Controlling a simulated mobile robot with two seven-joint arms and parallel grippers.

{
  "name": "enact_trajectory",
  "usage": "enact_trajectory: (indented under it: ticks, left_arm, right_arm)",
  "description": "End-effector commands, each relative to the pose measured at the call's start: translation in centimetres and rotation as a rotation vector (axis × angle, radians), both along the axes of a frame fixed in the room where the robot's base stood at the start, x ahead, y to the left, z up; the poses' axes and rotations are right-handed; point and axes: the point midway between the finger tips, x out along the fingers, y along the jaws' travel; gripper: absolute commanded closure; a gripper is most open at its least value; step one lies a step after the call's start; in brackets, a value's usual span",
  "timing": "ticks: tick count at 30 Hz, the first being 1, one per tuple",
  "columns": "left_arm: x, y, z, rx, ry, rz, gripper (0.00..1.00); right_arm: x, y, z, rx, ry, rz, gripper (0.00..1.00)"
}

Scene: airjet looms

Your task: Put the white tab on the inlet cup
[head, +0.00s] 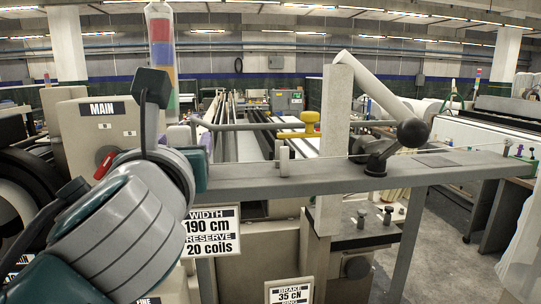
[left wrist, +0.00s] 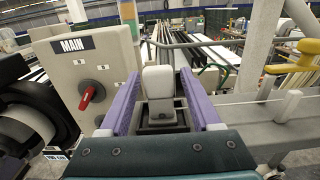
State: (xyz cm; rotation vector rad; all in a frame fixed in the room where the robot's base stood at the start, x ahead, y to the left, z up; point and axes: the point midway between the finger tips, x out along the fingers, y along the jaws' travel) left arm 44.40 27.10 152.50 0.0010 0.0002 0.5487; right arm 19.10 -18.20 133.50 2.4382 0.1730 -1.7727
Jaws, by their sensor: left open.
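My left gripper (left wrist: 156,104) is open, its two purple fingers pointing forward in the left wrist view. A pale, rounded upright piece (left wrist: 158,82) shows between the fingers, with a smaller pale block in a dark recess below it; I cannot tell whether this is the white tab. No grip on it shows. In the head view my left arm comes in from the left, and its wrist hides most of the gripper. A small pale post (head: 284,161) stands on the grey rail. I cannot identify the inlet cup for certain. My right gripper is not in view.
The grey rail (head: 450,166) crosses to the right, with a thin thread above it. A pale upright post (head: 337,110), a curved arm with a black knob (head: 412,132) and a yellow fitting (head: 310,120) stand there. The MAIN panel (head: 103,127) is at left.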

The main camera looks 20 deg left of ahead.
Motion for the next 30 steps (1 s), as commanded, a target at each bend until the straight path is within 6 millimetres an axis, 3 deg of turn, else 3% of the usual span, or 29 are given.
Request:
enact_trajectory:
  ticks: [9,15,18,20,25,30]
  left_arm:
    - [-6.1,-3.6,-0.5,-0.007,0.002,0.001,0.36]
    - [-8.2,-4.9,-0.3,-0.007,-0.001,0.001,0.36]
    - [-8.7,-4.8,-1.1,-0.090,-0.008,0.005,0.36]
    - [-9.1,-4.5,-2.4,-0.222,-0.023,0.016,0.36]
    - [-11.6,-3.5,-9.7,-0.901,-0.095,0.165,0.36]
    - [-16.5,-4.6,-16.9,-1.622,-0.207,0.571,0.36]
  right_arm:
    - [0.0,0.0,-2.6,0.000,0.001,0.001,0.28]
    - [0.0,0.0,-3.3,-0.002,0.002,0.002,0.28]
    - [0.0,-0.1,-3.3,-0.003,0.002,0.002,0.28]
    - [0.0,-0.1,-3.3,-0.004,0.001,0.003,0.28]
    - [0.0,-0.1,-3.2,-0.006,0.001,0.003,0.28]
    - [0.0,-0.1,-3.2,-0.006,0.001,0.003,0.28]
